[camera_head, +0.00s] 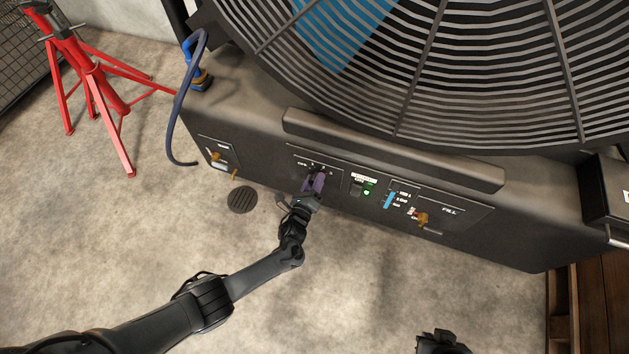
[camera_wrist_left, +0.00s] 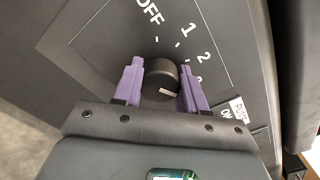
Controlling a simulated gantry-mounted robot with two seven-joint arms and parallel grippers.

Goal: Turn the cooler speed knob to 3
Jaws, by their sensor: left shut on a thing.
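The cooler speed knob (camera_wrist_left: 158,72) is a dark round knob with a pale pointer line, on a panel printed OFF, 1, 2 and a partly hidden third mark. My left gripper (camera_wrist_left: 162,88), with purple fingers, is shut on the knob, one finger on each side. The pale line points right, toward the side of the third mark; its exact alignment is unclear. In the head view my left gripper (camera_head: 315,182) reaches the panel and hides the knob. A dark end of what looks like my right gripper (camera_head: 440,343) shows at the bottom edge, its fingers unclear.
The cooler's front (camera_head: 265,165) also carries a green-lit switch (camera_head: 369,189), a blue level strip (camera_head: 389,199) and a brass FILL valve (camera_head: 423,219). A blue hose (camera_head: 175,115) hangs at the left. A red stand (camera_head: 100,85) is at upper left.

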